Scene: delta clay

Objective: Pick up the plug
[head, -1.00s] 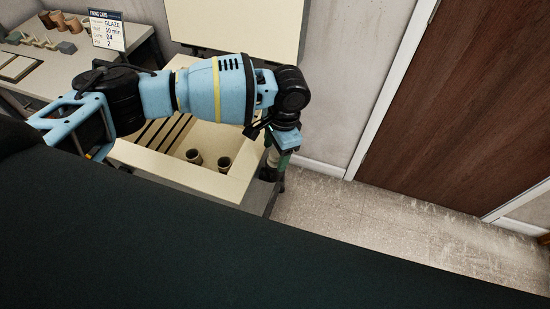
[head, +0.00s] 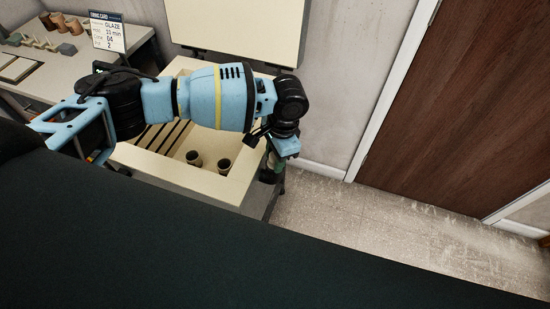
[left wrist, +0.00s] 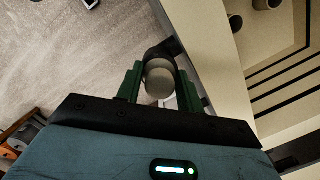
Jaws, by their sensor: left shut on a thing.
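The plug (left wrist: 159,80) is a pale, round-ended cylinder in the left wrist view. It sits between the two green fingers of my left gripper (left wrist: 160,88), which are shut on it. A dark curved piece (left wrist: 162,49) shows just beyond the plug; I cannot tell whether they touch. In the head view, my left gripper (head: 274,164) points down beside the right outer side of the cream open-topped box (head: 240,183). The plug is mostly hidden there. My right gripper is not in view.
Two brown cups (head: 223,166) stand inside the box, near dark slots. A table (head: 75,60) at the left holds a printed card (head: 108,32) and several small pots. The floor (head: 350,220) to the right is clear, up to a brown door (head: 480,110).

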